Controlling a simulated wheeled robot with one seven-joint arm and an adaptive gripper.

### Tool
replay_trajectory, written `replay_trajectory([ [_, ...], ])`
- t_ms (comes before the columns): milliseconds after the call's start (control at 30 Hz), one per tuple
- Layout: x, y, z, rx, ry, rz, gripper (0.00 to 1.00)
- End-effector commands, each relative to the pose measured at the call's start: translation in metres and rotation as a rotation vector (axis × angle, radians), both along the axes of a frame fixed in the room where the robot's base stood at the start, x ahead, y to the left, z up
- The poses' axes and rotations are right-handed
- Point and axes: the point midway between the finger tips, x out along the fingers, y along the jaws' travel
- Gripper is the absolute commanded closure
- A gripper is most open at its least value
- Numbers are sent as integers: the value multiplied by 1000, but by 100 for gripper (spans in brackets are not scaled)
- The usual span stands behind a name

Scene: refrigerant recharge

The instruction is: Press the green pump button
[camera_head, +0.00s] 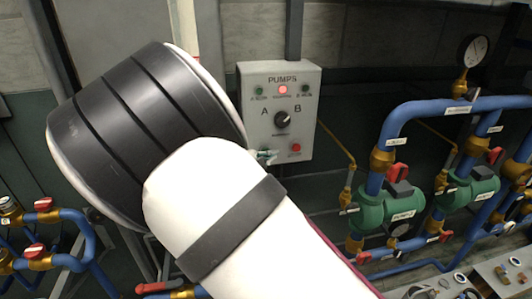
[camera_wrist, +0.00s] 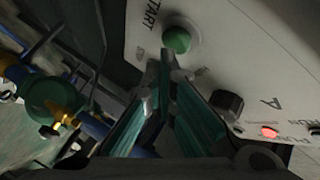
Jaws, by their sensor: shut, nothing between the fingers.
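The green pump button (camera_wrist: 176,40) is a round knob-like button beside the word START on the pale panel, in the upper middle of the wrist view. My gripper (camera_wrist: 165,70) is shut and empty, its tips just below the button in that picture. I cannot tell whether they touch it. In the head view my gripper's tip (camera_head: 266,156) shows at the lower left of the grey PUMPS control box (camera_head: 252,95).
The box also carries a black A/B selector knob (camera_head: 282,120), a lit red lamp (camera_head: 283,89) and a red button (camera_head: 296,147). Blue pipes (camera_head: 440,106) with green pumps (camera_head: 375,212) and a gauge (camera_head: 472,50) stand to the right. More valves and pipes are at left.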

Motion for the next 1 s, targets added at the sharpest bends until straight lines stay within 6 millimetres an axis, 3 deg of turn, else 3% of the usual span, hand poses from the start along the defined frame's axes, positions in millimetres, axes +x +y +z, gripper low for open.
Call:
replay_trajectory([
  [1000,7,2,0,-1,0,0,100],
])
